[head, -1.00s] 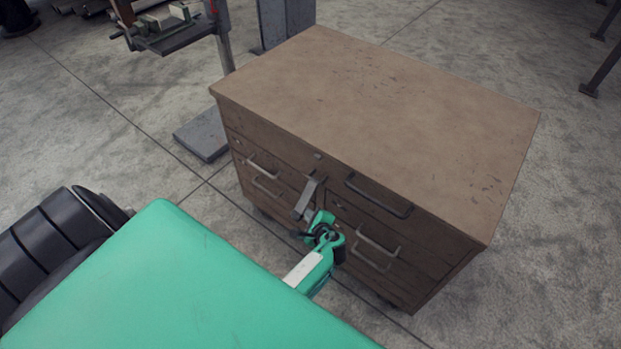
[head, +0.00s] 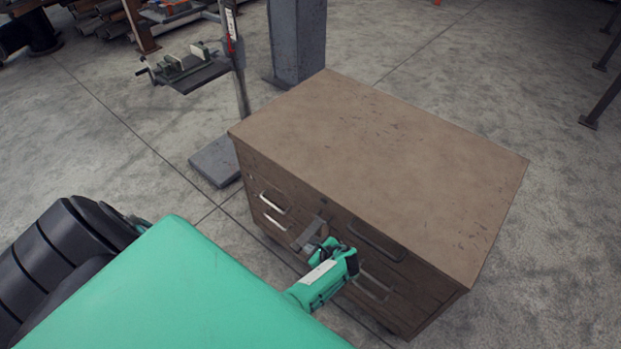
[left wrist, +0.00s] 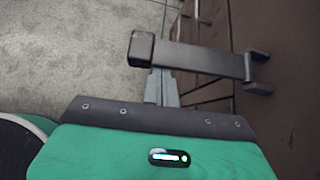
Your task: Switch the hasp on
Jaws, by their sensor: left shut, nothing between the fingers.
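The hasp (head: 308,234) is a grey metal strap on the front of the brown drawer cabinet (head: 390,170). It sticks out from the cabinet face. In the left wrist view the hasp (left wrist: 200,59) runs across the upper middle, with a dark block at its outer end and its hinge end at the cabinet on the right. My left gripper (head: 326,247) is close beside the hasp in the head view. In the left wrist view its grey fingers (left wrist: 161,88) are together and empty, reaching up to the hasp's outer part; I cannot tell whether they touch. My right gripper is not in view.
Drawer handles (head: 375,241) jut from the cabinet front near my left gripper. A stand with a vise (head: 190,65) and a grey column (head: 297,40) stand behind the cabinet. The concrete floor (head: 110,130) at the left is mostly clear.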

